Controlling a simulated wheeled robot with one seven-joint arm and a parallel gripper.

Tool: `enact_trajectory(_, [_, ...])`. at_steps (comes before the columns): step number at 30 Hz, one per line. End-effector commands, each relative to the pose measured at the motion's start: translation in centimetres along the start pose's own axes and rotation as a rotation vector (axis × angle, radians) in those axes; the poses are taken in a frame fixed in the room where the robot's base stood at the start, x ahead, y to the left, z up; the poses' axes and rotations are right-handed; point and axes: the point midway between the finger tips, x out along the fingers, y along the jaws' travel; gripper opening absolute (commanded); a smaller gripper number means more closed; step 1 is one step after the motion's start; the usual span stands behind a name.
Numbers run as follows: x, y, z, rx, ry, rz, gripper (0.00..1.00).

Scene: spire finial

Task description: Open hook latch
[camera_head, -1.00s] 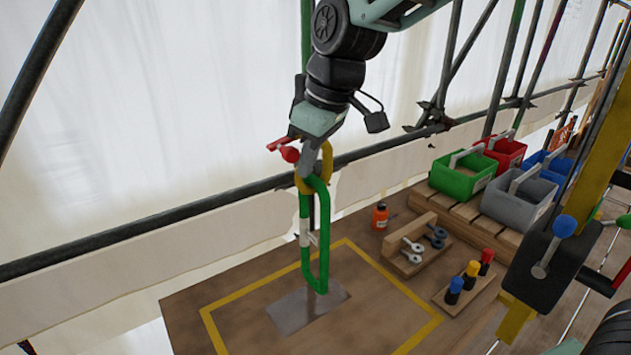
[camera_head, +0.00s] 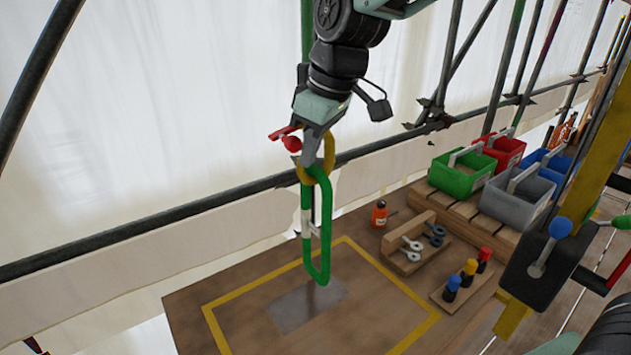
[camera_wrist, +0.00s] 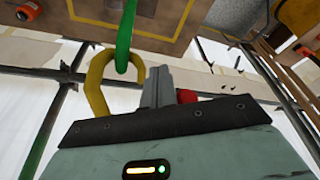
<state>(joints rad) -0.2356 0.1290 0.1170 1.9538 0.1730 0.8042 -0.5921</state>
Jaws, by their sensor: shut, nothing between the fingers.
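The hook body is mostly hidden behind my gripper. A long green loop (camera_head: 325,230) with a pale band hangs from the ring, above the bench.
The wooden bench (camera_head: 380,310) has a yellow outline and a grey plate (camera_head: 295,308). An orange bottle (camera_head: 379,214), a rack of eye bolts (camera_head: 411,250) and several capped markers (camera_head: 468,270) stand right. Green (camera_head: 462,180) and grey (camera_head: 518,205) crates stand beyond. Scaffold poles (camera_head: 140,235) cross behind.

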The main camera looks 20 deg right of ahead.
Motion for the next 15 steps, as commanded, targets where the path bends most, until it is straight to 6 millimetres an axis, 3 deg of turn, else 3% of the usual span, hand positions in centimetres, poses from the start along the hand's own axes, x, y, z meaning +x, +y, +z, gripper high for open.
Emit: enact_trajectory(15, [-1.8, 0.5, -0.8, -0.005, 0.014, 0.009, 0.00])
